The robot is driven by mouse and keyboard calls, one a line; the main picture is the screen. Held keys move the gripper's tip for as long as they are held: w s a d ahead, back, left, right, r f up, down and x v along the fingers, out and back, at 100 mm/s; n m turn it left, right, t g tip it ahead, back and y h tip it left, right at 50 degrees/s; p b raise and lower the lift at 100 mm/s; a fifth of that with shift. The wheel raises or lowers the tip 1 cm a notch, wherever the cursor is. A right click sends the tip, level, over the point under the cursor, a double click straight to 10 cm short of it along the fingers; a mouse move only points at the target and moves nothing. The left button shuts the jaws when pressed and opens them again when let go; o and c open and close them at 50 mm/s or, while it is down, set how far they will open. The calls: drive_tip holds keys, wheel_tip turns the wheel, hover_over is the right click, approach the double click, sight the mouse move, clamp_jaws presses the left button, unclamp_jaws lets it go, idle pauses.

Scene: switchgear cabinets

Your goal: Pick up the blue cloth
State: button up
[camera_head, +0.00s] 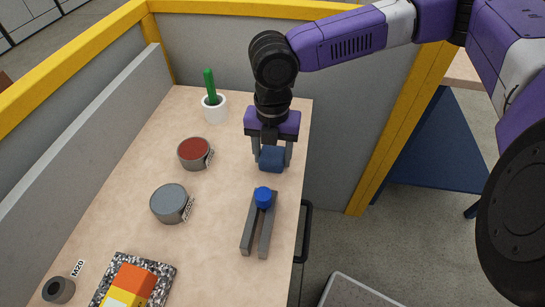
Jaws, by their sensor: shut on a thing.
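The blue cloth (271,160) is a dark blue, block-like bundle at the right side of the wooden table, near its right edge. My gripper (272,152) points down from above and is shut on the cloth, with one finger on each side of it. I cannot tell whether the cloth touches the tabletop or hangs just above it.
Grey, yellow-framed panels (230,45) stand behind.

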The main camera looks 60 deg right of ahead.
sight(272, 153)
drive_tip(key=shift+r, duration=0.15)
wheel_tip(272, 153, up, 20)
drive_tip(key=shift+f+p, duration=0.15)
drive_tip(key=shift+p, duration=0.85)
drive_tip(key=o, duration=0.6)
drive_tip(key=shift+c, duration=0.2)
drive_tip(key=c, duration=0.4)
